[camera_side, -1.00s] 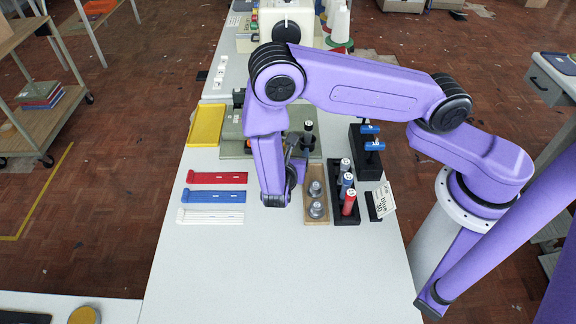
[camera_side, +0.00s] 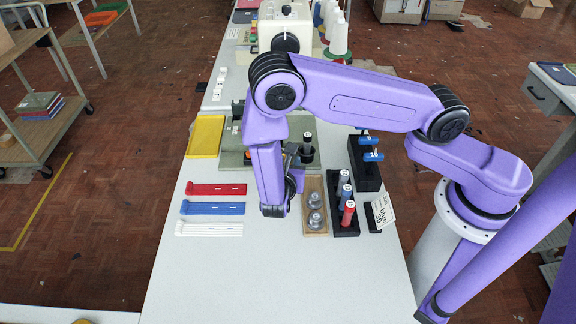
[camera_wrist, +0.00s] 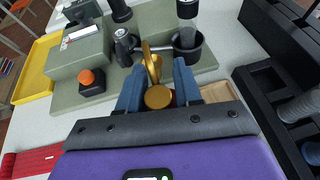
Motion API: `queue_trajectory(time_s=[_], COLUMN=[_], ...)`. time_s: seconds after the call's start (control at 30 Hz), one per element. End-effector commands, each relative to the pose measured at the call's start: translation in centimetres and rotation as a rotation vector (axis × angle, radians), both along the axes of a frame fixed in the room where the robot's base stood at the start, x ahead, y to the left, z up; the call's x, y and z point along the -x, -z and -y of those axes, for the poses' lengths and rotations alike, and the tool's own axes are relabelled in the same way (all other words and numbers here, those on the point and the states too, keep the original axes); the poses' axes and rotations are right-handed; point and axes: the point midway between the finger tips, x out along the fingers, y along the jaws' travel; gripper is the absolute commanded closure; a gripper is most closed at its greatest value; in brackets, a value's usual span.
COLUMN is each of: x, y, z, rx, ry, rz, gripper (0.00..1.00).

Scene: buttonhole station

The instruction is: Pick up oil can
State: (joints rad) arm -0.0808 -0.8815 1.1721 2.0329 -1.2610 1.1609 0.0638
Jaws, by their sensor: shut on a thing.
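My gripper (camera_wrist: 157,78) shows in the wrist view with its two blue fingers closed on a brass-coloured thing, which I take to be the oil can (camera_wrist: 158,97). A round brass disc faces the camera between the fingers, and a narrower brass part rises just beyond it. The fingers hide its sides, and I cannot tell whether it touches the green plate (camera_wrist: 213,70) under it. In the side view my arm's purple end hides most of the gripper and the brass thing.
A black cup (camera_wrist: 189,50) with a cylinder stands just beyond the fingers. A grey-green block with an orange knob (camera_wrist: 90,78) is to the left. A wooden tray (camera_side: 316,232) and a black rack (camera_side: 347,230) stand to the right. The table front is clear.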

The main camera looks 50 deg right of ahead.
Motion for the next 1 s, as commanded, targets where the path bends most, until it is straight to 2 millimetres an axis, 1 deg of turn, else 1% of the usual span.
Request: queue_trajectory(time_s=[0.17,0.23,0.53,0.57,0.7,0.87,1.0], x=[0.0,0.3,4.9,5.5,9.2,11.6,12.4], y=[-1.7,-2.8,-8.5,-8.9,-10.5,-11.5,-11.9], z=[-0.1,-0.1,1.0,1.2,2.1,2.8,3.0], rx=[-0.006,-0.006,-0.005,-0.003,0.000,-0.003,-0.003], ry=[-0.001,-0.002,-0.004,-0.006,-0.009,-0.006,-0.002], rz=[-0.001,-0.001,0.001,-0.001,-0.001,-0.001,0.003], gripper=[1.00,1.00,1.00,1.00,1.00,1.00,1.00])
